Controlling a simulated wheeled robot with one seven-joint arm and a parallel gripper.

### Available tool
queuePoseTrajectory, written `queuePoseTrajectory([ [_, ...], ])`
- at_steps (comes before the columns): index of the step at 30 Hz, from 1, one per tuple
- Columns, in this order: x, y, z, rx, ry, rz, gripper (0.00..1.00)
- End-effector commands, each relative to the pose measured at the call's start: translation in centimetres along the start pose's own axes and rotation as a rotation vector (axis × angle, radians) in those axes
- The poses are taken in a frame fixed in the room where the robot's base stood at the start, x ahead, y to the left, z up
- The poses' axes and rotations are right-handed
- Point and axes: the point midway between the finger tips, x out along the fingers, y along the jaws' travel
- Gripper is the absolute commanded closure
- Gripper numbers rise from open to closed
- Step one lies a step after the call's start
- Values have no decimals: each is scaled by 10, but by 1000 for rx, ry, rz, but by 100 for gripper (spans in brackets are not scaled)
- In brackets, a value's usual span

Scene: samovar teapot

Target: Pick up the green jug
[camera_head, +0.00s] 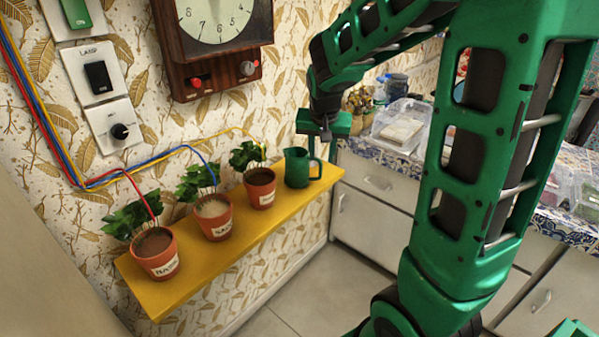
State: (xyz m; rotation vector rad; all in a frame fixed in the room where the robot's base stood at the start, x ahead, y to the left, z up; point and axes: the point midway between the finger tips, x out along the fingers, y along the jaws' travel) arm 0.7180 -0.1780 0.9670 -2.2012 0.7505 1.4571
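The green jug (297,168) stands upright at the far right end of the yellow shelf (228,241). Its handle points to the right. My gripper (325,133) is just above and to the right of the jug, at the end of my green arm. The fingers are small and blend with the green of the arm, so I cannot tell whether they are apart or closed. The jug looks to be resting on the shelf, and I cannot tell whether the gripper touches it.
Several labelled terracotta pots with plants line the shelf, the nearest one (261,190) just left of the jug. Coloured wires run to the plants. A clock (213,45) hangs above. A tiled counter (385,163) with plastic boxes stands behind to the right.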

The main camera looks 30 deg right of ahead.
Motion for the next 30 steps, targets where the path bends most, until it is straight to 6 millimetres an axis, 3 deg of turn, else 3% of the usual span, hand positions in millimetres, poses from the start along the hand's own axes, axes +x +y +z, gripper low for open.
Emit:
queuePoseTrajectory([
  [9, 44, -2, -1, 1, 0, 1, 69],
  [17, 60, -3, -2, 0, 0, -1, 69],
  [30, 105, -3, -10, -1, 1, -1, 69],
])
